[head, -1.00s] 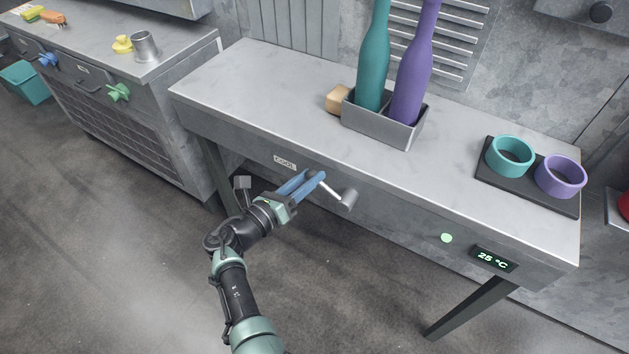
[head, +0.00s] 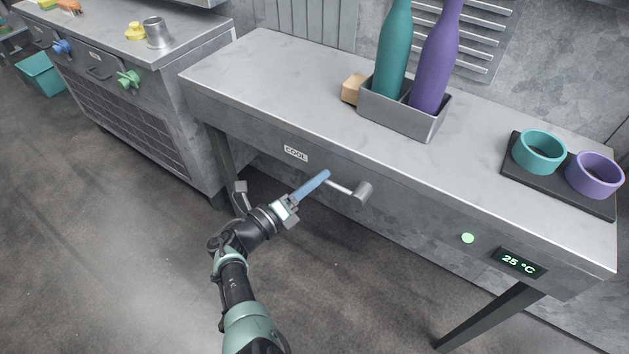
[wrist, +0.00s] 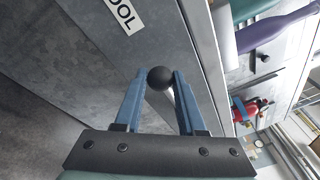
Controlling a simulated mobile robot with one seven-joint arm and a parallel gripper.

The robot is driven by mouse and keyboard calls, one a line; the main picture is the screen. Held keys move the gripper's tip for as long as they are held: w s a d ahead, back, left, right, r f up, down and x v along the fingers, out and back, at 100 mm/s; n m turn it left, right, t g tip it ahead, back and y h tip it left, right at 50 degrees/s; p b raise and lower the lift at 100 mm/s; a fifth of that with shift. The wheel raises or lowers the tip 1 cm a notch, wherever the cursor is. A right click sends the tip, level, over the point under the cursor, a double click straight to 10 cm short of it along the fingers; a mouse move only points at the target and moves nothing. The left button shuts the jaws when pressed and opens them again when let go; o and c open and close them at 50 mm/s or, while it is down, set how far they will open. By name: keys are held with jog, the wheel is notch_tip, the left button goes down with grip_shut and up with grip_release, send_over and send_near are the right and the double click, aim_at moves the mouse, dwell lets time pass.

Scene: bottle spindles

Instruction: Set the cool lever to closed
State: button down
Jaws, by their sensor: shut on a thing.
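The cool lever is a thin light rod (head: 340,188) on a grey round hub (head: 363,192) at the front of the grey table, right of and below the COOL label (head: 296,153). The rod points left from the hub, roughly level in the head view. My gripper (head: 325,175) has blue fingers and is shut on the lever's free end. In the wrist view, the lever's black ball knob (wrist: 160,78) sits between the two fingertips. In the head view the fingers hide the knob.
The table top holds a grey box (head: 405,118) with a teal and a purple bottle, a wooden block (head: 352,88), and a dark tray (head: 545,178) with teal and purple rings. A green light (head: 468,238) and a 25 °C display (head: 518,262) are on the front.

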jog(key=shift+s+d+f, duration=0.1)
jog(key=shift+f, duration=0.1)
jog(key=c, duration=0.5)
grip_release()
jog(key=shift+r, duration=0.1)
jog(key=p+v, duration=0.4)
jog(key=v, duration=0.9)
